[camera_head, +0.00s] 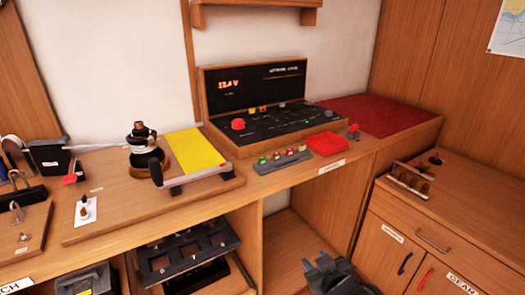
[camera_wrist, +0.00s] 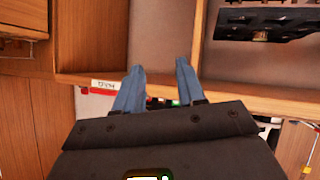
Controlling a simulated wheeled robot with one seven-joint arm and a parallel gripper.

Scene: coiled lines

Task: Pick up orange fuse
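No fuse can be told for certain as the orange one; the parts are too small. A small orange-yellow piece (camera_head: 262,109) sits on the black panel (camera_head: 300,120) at the back of the bench. In front of the panel, a grey rack (camera_head: 285,159) holds several small coloured pieces. My gripper (camera_head: 325,266) is low at the bottom of the head view, in front of the bench and below its top. In the wrist view its two blue-grey fingers (camera_wrist: 158,70) stand apart with nothing between them. The rack is mostly hidden behind the gripper body there.
A red tray (camera_head: 327,144) stands right of the rack. A yellow sheet (camera_head: 197,151) and a dark winch (camera_head: 145,150) are to the left. The bench's front edge (camera_wrist: 235,97) crosses the wrist view near the fingers. An open shelf with a black rack (camera_head: 187,258) lies below.

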